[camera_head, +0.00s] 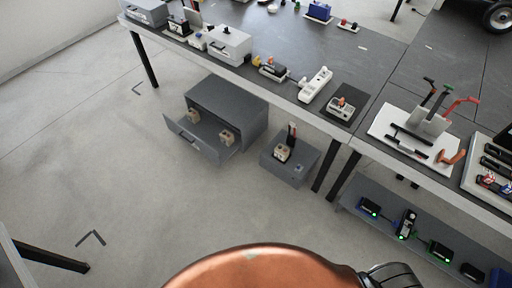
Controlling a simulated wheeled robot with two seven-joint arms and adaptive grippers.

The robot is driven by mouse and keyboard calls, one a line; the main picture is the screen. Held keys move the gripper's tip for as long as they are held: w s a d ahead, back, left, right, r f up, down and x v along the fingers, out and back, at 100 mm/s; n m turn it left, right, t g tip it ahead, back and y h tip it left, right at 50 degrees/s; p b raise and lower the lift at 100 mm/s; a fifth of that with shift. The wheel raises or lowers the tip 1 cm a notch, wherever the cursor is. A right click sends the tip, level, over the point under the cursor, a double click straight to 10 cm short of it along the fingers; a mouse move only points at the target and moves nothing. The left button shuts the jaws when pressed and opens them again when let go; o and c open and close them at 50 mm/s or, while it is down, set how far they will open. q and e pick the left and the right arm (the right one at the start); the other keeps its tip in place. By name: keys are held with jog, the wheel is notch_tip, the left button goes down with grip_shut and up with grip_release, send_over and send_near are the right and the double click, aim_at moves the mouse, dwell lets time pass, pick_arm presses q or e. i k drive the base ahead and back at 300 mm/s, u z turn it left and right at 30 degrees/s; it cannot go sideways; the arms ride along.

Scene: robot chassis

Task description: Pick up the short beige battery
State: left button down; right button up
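Small beige blocks that look like batteries are low down, under and beside the table. One beige block (283,152) sits on a small grey cabinet (302,174), with a taller dark and reddish item (291,134) right behind it. Two more beige blocks, one at the left (193,115) and one at the right (226,138), are in the pulled-out drawer (196,143) of a larger grey cabinet (238,97). All are too small to tell which is the short battery. Neither of my grippers is in view.
At the right stands a white tool board (415,150). A low shelf (380,228) holds several devices with green lights.

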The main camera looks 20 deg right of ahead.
aim_at(282, 152)
jog(key=u, duration=0.2)
jog(key=i, duration=0.95)
jog(key=z, duration=0.35)
